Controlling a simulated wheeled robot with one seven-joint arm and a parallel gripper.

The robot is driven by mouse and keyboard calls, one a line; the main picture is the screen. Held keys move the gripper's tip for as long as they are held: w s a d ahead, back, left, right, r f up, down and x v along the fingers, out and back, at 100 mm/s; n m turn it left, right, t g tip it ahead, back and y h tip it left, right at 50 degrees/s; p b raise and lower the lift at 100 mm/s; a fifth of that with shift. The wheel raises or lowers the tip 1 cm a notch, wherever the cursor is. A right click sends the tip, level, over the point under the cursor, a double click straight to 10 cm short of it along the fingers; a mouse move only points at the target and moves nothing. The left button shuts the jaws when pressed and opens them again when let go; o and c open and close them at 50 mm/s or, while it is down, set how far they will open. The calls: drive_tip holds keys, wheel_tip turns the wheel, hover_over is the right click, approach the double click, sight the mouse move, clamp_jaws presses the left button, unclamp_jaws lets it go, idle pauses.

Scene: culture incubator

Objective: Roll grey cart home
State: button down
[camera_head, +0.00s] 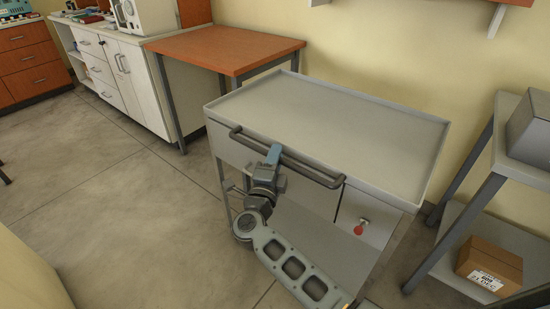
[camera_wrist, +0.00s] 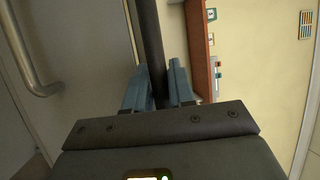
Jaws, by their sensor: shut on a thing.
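The grey cart (camera_head: 330,116) stands by the yellow wall, with an empty, shallow-rimmed top tray and a lower shelf. A dark bar handle (camera_head: 315,174) runs along its near side. My gripper (camera_head: 274,152) is shut on this handle, left of its middle. In the wrist view the blue fingers (camera_wrist: 158,82) lie on either side of a dark bar (camera_wrist: 149,40), the handle. A red knob (camera_head: 358,230) sits on the cart's near face, at the right. My arm hides part of the cart's lower front.
An orange-topped table (camera_head: 225,48) stands just behind the cart to the left, close to its far corner. A grey shelf rack (camera_head: 470,190) with a cardboard box (camera_head: 489,268) stands close on the right. White cabinets (camera_head: 112,75) line the back left. The floor (camera_head: 110,200) at the left is clear.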

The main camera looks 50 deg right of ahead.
sight(336, 110)
drive_tip(key=d+b, duration=0.3)
drive_tip(key=d, duration=0.8)
drive_tip(key=d+b, duration=0.3)
drive_tip(key=d, duration=0.7)
drive_tip(key=w+d+b, duration=0.1)
drive_tip(key=d+b, duration=0.2)
drive_tip(key=d, duration=0.8)
drive_tip(key=shift+d+f+b, duration=0.15)
drive_tip(key=shift+d+b, duration=0.15)
drive_tip(key=shift+b, duration=0.1)
drive_tip(key=shift+d, duration=0.35)
drive_tip(key=c, duration=1.2)
unclamp_jaws()
drive_tip(key=shift+d, duration=0.15)
drive_tip(key=shift+o, duration=0.7)
drive_tip(key=shift+a, duration=0.2)
